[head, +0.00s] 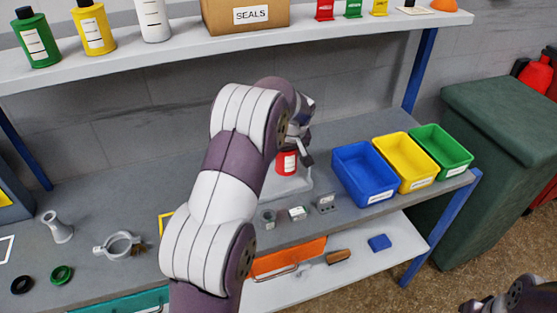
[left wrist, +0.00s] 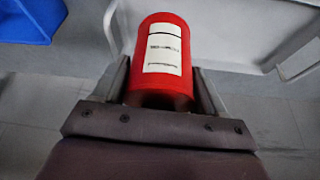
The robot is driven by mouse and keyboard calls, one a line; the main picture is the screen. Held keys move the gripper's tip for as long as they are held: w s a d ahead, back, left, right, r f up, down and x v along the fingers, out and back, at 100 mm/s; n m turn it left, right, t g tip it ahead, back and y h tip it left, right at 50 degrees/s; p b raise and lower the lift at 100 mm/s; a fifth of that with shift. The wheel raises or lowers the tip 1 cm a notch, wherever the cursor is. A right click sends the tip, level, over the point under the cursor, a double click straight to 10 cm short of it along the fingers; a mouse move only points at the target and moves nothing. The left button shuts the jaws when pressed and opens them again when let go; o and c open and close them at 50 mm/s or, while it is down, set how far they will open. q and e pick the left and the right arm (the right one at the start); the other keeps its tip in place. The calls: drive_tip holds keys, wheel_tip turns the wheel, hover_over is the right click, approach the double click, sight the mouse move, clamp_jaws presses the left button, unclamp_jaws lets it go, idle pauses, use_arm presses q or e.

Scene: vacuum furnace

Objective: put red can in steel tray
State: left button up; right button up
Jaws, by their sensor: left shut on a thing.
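The red can (head: 287,162) has a white label and sits at the end of my left arm over the grey bench. In the left wrist view the red can (left wrist: 163,60) stands between the two fingers. My left gripper (left wrist: 165,85) is shut on it. A pale steel tray (head: 296,184) is partly hidden behind my left arm, close under the can. The tray's wall and floor also show in the left wrist view (left wrist: 240,35). I cannot tell whether the can touches the tray. My right gripper (head: 485,304) is at the bottom right edge, partly cut off.
Blue (head: 364,174), yellow (head: 404,162) and green (head: 441,152) bins stand right of the tray. Small parts (head: 297,212) lie at the bench's front edge. The upper shelf (head: 200,45) holds bottles and a SEALS box (head: 245,15). A dark green cabinet (head: 505,165) stands at right.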

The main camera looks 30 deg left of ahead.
sight(283, 161)
use_arm(q)
drive_tip(key=shift+w+a+f, duration=0.9)
drive_tip(key=shift+w+a, duration=0.05)
drive_tip(key=shift+w, duration=0.05)
drive_tip(key=shift+f, duration=0.3)
drive_tip(key=shift+s+f+p, duration=0.15)
drive_tip(key=shift+f+p, duration=0.1)
drive_tip(key=shift+f, duration=0.4)
drive_tip(key=shift+s+f+p, duration=0.15)
drive_tip(key=shift+f+p, duration=0.1)
drive_tip(key=shift+f, duration=0.35)
drive_tip(key=shift+w+f, duration=0.1)
drive_tip(key=shift+f, duration=0.25)
drive_tip(key=shift+w+f, duration=0.1)
drive_tip(key=shift+f, duration=0.15)
drive_tip(key=o, duration=1.3)
use_arm(e)
drive_tip(key=shift+w+d+r, duration=0.15)
drive_tip(key=shift+d+r, duration=0.05)
drive_tip(key=shift+r, duration=0.15)
drive_tip(key=shift+r, duration=0.1)
